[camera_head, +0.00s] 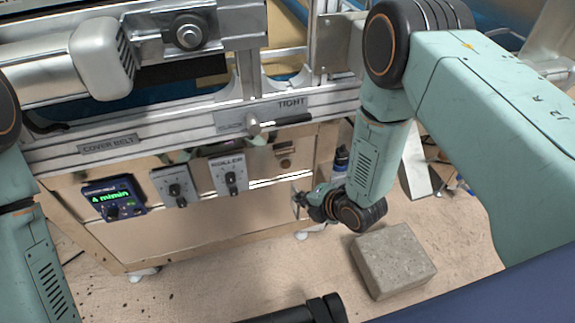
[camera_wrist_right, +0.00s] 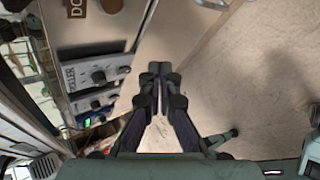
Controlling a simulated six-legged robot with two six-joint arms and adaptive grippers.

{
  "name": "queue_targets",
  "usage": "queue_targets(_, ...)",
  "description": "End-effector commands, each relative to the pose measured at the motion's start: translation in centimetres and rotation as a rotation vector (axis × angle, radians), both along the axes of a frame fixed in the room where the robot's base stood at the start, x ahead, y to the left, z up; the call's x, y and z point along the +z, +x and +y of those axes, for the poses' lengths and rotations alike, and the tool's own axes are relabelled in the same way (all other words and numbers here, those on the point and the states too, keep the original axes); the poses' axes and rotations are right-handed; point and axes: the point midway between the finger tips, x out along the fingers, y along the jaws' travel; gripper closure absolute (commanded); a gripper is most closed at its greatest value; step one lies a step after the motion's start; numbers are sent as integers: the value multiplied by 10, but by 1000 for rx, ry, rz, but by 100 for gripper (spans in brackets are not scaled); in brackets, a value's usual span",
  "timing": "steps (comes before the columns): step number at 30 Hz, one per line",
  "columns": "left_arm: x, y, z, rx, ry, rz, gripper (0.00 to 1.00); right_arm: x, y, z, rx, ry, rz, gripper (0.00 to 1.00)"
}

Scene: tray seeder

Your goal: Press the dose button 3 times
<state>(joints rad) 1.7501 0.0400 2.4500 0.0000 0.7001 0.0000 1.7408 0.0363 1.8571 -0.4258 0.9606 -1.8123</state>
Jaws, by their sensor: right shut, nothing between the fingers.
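A plate lettered "DO", cut off by the top edge, shows in the right wrist view (camera_wrist_right: 78,7). A dark round part (camera_wrist_right: 112,5) sits beside it on the panel; it may be the dose button, but it is cropped. In the head view a small dark fitting (camera_head: 286,149) sits on the panel right of the ROLLER box; its lettering is too small to read. My right gripper (camera_head: 298,204) is in front of the panel, below and right of that fitting. In the wrist view its fingers (camera_wrist_right: 160,70) are together and empty, apart from the knobs. My left gripper is out of view.
The ROLLER knob box (camera_head: 229,175), another knob box (camera_head: 174,185) and a display reading 4 m/min (camera_head: 114,199) line the panel. A metal rail (camera_head: 190,125) runs above. A grey block (camera_head: 393,262) lies on the floor below my right arm.

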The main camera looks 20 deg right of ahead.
Motion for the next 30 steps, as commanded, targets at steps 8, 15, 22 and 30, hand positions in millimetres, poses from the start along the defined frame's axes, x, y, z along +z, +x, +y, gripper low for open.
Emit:
queue_targets(8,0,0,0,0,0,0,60,0,0,-1,29,-28,-14,100)
queue_targets(15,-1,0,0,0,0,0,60,0,1,-3,28,-28,-14,100)
queue_targets(22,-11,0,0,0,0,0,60,-1,21,-2,28,-28,-17,100)
queue_targets(30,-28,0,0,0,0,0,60,-2,55,-1,27,-27,-16,100)
